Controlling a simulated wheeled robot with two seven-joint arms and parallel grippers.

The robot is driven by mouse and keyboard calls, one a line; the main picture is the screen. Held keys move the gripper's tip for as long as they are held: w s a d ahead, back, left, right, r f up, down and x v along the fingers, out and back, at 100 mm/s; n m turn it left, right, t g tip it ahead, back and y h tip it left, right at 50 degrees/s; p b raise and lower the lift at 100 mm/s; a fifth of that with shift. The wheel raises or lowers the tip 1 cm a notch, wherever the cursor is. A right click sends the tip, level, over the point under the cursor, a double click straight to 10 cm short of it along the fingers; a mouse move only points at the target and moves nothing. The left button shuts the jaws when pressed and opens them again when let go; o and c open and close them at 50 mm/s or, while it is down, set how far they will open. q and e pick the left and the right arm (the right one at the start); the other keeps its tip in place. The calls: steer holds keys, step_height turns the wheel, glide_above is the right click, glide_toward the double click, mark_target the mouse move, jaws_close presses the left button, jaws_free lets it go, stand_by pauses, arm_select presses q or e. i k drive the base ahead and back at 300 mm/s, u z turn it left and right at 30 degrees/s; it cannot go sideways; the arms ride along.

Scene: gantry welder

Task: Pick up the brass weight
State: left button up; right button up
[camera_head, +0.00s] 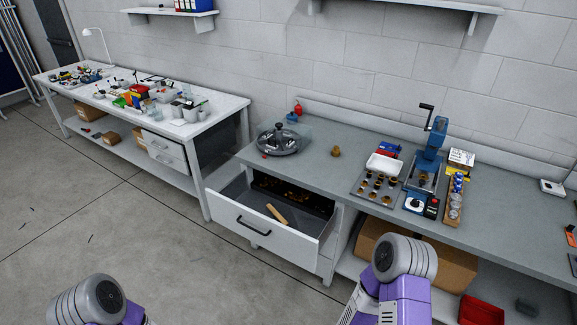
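A small brass-coloured weight (336,152) stands on the grey workbench (330,133), between the round glass-covered device and the tray of small parts. Nothing touches it. Parts of my two arms show at the bottom edge, one at lower left and one at lower right, both well short of the weight. Neither gripper's fingers show in this view.
An open drawer (264,234) juts out below the bench, with a wooden-handled item (277,214) inside. A glass-covered round device (279,142) stands left of the weight. Right of it are a parts tray (367,198) and a blue press (433,145). A red bin (481,311) sits low.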

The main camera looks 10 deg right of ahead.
mark_target(335, 151)
steer(key=u, duration=1)
steer(key=k, duration=0.15)
steer(key=z, duration=2)
steer(key=i, duration=0.8)
steer(key=u, duration=0.45)
steer(key=i, duration=0.75)
steer(key=u, duration=0.8)
